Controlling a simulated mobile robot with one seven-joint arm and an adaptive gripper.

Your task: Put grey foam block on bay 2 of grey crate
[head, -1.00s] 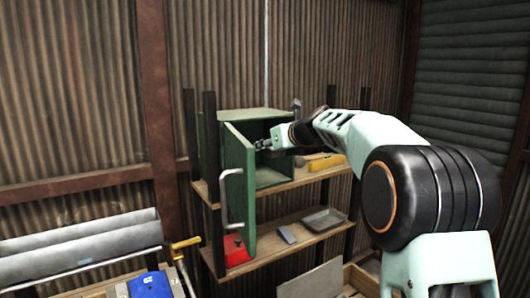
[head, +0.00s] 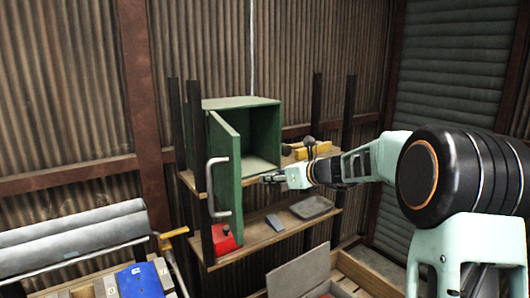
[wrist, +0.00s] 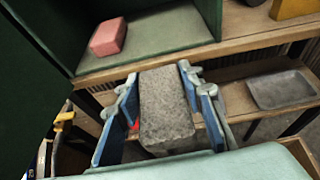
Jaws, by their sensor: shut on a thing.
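The grey foam block (wrist: 167,105), speckled and oblong, sits between the two fingers of my gripper (wrist: 160,95) in the wrist view. My gripper is shut on it. In the head view my gripper (head: 270,178) is in front of the upper shelf's edge, just outside the open green cabinet; the block is too small to make out there. I cannot identify the grey crate or its bay 2 with certainty. A box with a grey panel (head: 300,272) and wooden sides stands at the bottom of the head view.
The green cabinet (head: 240,104) has its door (head: 225,170) swung open; a pink block (wrist: 108,37) lies inside. A yellow block (head: 313,150) is on the upper shelf. A grey tray (head: 311,207) and a red object (head: 223,240) are on the lower shelf.

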